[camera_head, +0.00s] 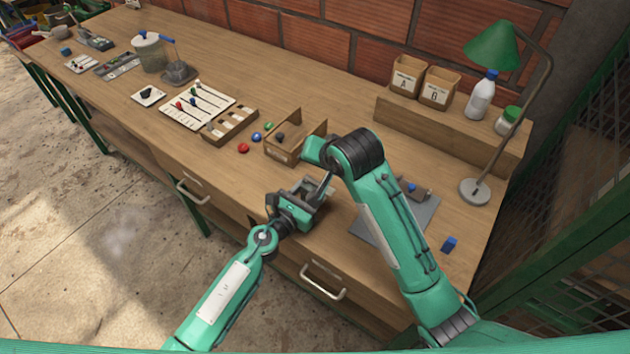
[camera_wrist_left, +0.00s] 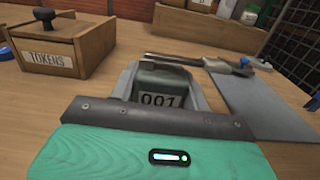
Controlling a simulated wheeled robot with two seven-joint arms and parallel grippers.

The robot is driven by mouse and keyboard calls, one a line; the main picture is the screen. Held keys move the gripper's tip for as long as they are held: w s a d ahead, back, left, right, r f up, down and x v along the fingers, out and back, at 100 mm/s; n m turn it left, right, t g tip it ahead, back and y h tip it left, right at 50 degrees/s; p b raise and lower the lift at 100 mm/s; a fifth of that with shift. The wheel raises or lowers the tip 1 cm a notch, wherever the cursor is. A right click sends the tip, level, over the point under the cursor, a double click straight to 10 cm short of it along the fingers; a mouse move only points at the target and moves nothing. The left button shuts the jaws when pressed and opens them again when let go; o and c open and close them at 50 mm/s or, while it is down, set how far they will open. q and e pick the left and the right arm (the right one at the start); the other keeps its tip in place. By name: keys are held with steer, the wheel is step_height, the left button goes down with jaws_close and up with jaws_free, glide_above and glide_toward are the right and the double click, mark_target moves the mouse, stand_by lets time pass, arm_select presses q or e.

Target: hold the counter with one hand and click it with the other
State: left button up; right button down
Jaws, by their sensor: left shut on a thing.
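The counter (camera_head: 316,190) is a small grey-green device just above the front of the wooden bench. My left gripper (camera_head: 298,205) is shut on it. In the left wrist view the counter (camera_wrist_left: 162,88) lies beyond the teal gripper body, its number window facing the camera and seeming to read 001. A thin metal rod shows behind its top. My right arm bends over the bench, and its teal end (camera_head: 314,151) is above and behind the counter. The right fingers are not clear, and I cannot tell whether they touch the counter.
A wooden TOKENS box (camera_wrist_left: 62,50) stands left of the counter. A green lamp (camera_head: 492,47) stands at the back right.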

arm_select(q)
steer(key=o, duration=1.1)
